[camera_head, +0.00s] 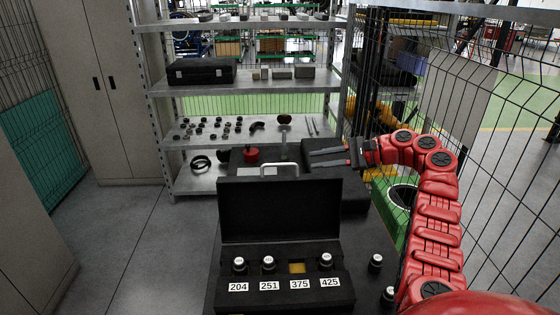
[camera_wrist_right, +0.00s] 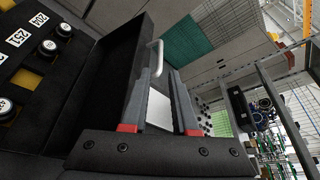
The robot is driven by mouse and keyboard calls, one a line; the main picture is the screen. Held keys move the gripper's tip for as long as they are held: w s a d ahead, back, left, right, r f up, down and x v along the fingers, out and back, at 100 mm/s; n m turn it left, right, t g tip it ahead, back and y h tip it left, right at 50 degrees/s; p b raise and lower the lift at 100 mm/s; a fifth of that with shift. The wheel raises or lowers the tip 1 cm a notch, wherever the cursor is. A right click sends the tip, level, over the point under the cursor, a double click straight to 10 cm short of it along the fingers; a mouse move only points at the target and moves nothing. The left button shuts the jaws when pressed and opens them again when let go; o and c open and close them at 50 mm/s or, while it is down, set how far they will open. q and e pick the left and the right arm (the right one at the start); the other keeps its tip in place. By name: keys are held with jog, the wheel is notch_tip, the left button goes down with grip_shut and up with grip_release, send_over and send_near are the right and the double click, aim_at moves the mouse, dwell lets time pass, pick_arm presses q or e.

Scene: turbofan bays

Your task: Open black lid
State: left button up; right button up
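The black case (camera_head: 345,297) sits on a dark surface in front of me. Its black lid (camera_head: 280,210) stands about upright at the back, with a pale handle (camera_head: 282,166) on its top edge. In the right wrist view the lid (camera_wrist_right: 112,85) is at the left and its handle (camera_wrist_right: 154,60) shows near the fingertips. My right gripper (camera_head: 318,158) is behind and right of the lid in the head view. Its two fingers are apart with nothing between them; it also shows in the right wrist view (camera_wrist_right: 157,75). My left gripper is not in view.
Knobs stand in the case above labels 204, 251 and 425; the 375 place shows yellow. Loose knobs (camera_head: 376,262) are right of the case. A metal shelf (camera_head: 250,88) stands behind, and a wire fence (camera_head: 510,190) runs along the right.

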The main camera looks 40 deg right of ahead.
aim_at(281, 164)
jog(key=p+x, duration=0.3)
jog(key=x, duration=0.7)
jog(key=shift+w+a, duration=0.25)
jog(key=shift+w, duration=0.05)
jog(key=shift+w+a+f, duration=0.3)
jog(key=shift+w+f, duration=0.05)
jog(key=shift+w, duration=0.1)
grip_shut()
dwell(0.4)
